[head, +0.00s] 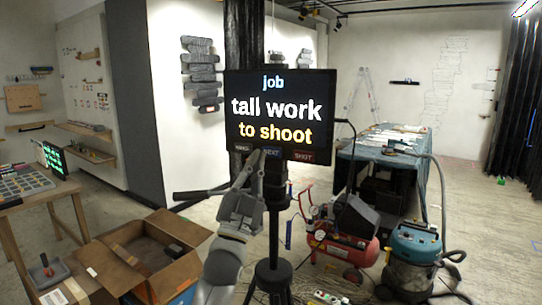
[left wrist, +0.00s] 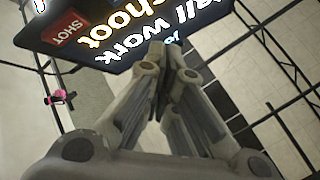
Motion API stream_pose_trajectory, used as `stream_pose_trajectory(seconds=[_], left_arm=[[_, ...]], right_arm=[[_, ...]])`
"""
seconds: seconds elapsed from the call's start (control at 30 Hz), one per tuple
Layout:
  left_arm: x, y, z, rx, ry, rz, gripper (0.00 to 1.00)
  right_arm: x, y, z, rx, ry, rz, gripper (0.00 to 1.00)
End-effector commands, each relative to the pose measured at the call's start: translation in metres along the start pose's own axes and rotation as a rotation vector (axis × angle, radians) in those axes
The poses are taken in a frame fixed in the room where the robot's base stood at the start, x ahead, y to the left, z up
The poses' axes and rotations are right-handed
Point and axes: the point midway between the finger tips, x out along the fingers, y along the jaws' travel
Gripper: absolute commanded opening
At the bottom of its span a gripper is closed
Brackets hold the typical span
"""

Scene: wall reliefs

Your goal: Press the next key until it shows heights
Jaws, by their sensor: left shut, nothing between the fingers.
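A black screen (head: 280,112) on a stand reads "job", "tall work", "to shoot". It also shows, turned over and cut off, at the top of the left wrist view (left wrist: 125,62). Along its lower edge are a key at left with small lettering (head: 242,147), a blue-lettered NEXT key (head: 272,151) and a red SHOT key (head: 304,155). The SHOT key shows in the left wrist view (left wrist: 68,28) too. My left gripper (head: 258,158) is shut and empty, its tips pointing up close to the NEXT key. I cannot tell whether they touch it. My right gripper is out of view.
An open cardboard box (head: 150,250) is on the left, by a wooden table (head: 40,195). A red compressor (head: 340,245) and a teal vacuum (head: 413,243) stand right of the stand (head: 272,275). A cloth-covered table (head: 385,145) is behind them. Floor is clear at far right.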

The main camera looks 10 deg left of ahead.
Motion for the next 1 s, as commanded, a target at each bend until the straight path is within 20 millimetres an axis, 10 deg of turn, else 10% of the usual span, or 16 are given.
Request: stream_pose_trajectory(seconds=[1.0], left_arm=[[0.037,0.027,0.027,0.0,0.0,0.0,0.0]], right_arm=[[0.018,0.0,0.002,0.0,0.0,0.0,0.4]])
